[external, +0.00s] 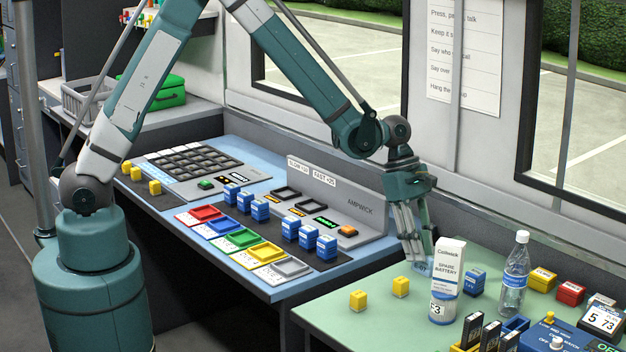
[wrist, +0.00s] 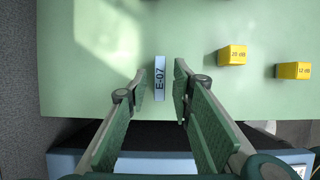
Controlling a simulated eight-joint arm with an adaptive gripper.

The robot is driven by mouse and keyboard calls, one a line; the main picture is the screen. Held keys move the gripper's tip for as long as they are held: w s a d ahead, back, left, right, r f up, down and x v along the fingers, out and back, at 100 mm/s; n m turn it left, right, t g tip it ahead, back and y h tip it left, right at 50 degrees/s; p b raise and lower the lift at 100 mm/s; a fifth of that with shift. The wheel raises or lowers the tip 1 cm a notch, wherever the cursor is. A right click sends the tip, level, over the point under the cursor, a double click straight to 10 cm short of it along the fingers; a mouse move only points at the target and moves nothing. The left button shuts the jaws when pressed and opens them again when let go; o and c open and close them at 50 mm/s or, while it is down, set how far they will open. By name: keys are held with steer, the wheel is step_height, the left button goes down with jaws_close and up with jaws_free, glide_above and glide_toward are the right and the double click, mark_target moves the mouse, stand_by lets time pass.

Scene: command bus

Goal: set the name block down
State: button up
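The name block (wrist: 160,78) is a narrow pale blue block marked E-07. In the wrist view it rests on the green tabletop (wrist: 95,85), between the two fingers of my gripper (wrist: 161,70), with a gap showing on both sides. My gripper is open around it. In the external view my gripper (external: 418,258) reaches down to the green table, just left of the white spare battery box. A pale blue piece of the block (external: 423,269) shows low at the fingertips, and the rest is hidden by the fingers and the box.
Two yellow blocks (external: 358,300) (external: 400,287) stand on the green table left of my gripper. The spare battery box (external: 449,270) is close on the right, with a blue block (external: 474,281) and a water bottle (external: 515,275) beyond. The grey console (external: 345,205) stands behind on the left.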

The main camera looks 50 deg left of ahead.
steer(key=p+v, duration=0.1)
steer(key=v, duration=0.8)
steer(key=shift+r, duration=0.2)
steer(key=shift+a, duration=0.1)
steer(key=s+a+r+m+t+y, duration=0.1)
steer(key=s+a+r+m, duration=0.25)
steer(key=a+r, duration=0.3)
steer(key=s+a+r+m+t, duration=0.2)
steer(key=s+a+r, duration=0.25)
steer(key=a, duration=0.35)
steer(key=s+a+r+m+t+y, duration=0.1)
steer(key=s+a+r+m, duration=0.25)
steer(key=a+r, duration=0.35)
steer(key=s+a+m+t+y, duration=0.2)
steer(key=s+a+m, duration=0.7)
steer(key=s+a, duration=0.8)
steer(key=shift+s+t, duration=0.35)
steer(key=shift+t, duration=0.25)
